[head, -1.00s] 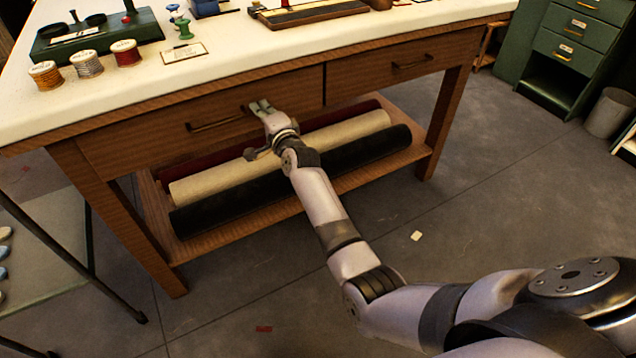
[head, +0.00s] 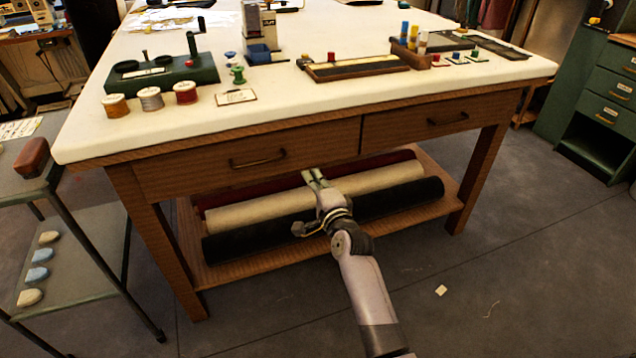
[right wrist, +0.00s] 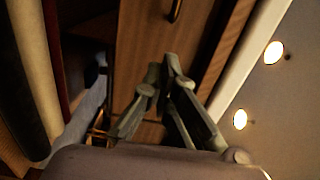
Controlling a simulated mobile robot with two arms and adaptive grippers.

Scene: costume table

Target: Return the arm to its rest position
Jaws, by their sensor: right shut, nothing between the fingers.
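My right gripper (head: 314,176) is shut and empty. In the head view it is in front of the table, below the drawer fronts and in front of the fabric rolls. The left drawer (head: 240,160) with its dark handle (head: 258,160) is closed, and the gripper is apart from that handle, lower and to its right. In the right wrist view the fingers (right wrist: 172,75) show close together, with wood drawer fronts and a handle (right wrist: 175,10) beyond them. My left gripper is not in view.
The costume table (head: 300,115) carries spools (head: 150,98), a green device (head: 160,72) and trays. Cream (head: 300,200) and black (head: 330,218) rolls lie on its lower shelf. A cart (head: 85,235) stands at left, a green cabinet (head: 590,95) at right. The floor at front right is mostly clear.

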